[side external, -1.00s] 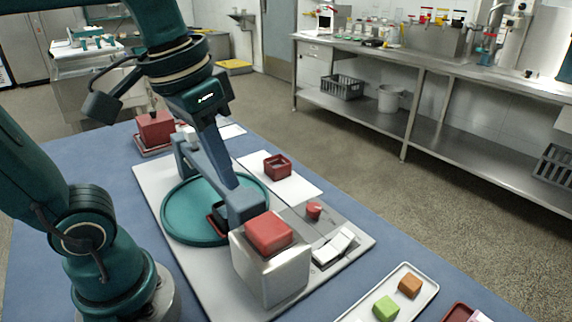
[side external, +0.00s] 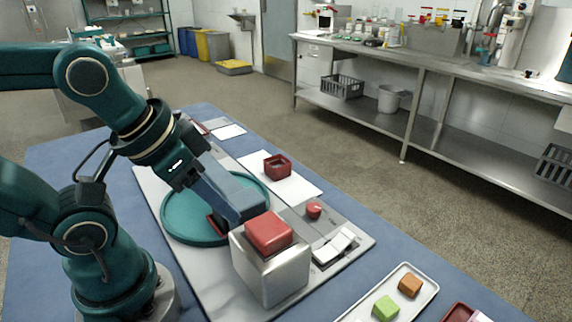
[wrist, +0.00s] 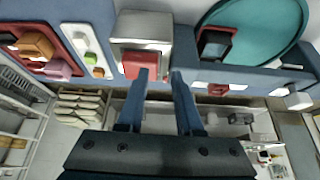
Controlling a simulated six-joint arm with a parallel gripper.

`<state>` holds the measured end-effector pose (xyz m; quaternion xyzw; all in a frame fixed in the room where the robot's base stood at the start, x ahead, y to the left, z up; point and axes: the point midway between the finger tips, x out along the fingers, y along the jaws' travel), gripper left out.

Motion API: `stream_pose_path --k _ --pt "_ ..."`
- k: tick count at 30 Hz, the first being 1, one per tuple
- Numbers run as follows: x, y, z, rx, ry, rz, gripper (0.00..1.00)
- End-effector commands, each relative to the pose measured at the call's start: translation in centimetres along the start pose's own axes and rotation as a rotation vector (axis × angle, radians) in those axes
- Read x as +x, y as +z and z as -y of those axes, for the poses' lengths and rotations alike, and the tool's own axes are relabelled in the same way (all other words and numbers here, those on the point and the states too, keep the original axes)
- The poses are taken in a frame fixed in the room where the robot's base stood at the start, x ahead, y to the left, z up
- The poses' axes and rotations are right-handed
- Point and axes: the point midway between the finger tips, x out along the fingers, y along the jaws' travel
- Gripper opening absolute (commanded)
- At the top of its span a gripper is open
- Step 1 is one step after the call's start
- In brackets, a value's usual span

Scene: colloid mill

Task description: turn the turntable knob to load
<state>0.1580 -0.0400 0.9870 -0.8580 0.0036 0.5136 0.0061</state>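A small red knob (side external: 313,210) with a pale mark stands on the grey panel beside white rocker-like keys (side external: 334,246). The teal turntable (side external: 178,222) lies left of the metal block (side external: 270,268), which has a red top (side external: 268,231). The turntable also shows at the upper right of the wrist view (wrist: 277,22), with a dark red square dish (wrist: 213,42) on it. My gripper (wrist: 160,75) is open and empty, its fingers apart below the block's red top in the wrist view. In the side view my arm hangs over the turntable, left of and apart from the knob.
A red dish (side external: 277,166) sits on a white sheet behind the panel. A white tray (side external: 349,314) with orange and green cubes lies at front right.

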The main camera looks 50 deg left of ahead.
Motion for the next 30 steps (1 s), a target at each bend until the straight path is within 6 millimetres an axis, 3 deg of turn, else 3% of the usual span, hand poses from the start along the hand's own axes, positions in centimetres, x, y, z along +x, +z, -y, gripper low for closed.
stream_pose_path --k 1,2,3,8,17,23,30 --pt "0.0 0.1 0.0 0.022 0.000 0.003 0.57" --pt "0.0 0.1 0.0 0.044 0.000 0.006 0.69" --pt "-0.1 0.2 0.0 0.080 0.001 0.011 0.72" --pt "-1.5 -1.9 0.0 0.303 -0.003 -0.016 0.72" --pt "-2.2 -8.3 0.5 0.760 0.011 0.046 0.72" --pt "-0.2 -12.8 1.1 1.040 0.056 0.120 0.72" --pt "4.8 -16.4 2.0 1.297 0.147 0.212 0.72"
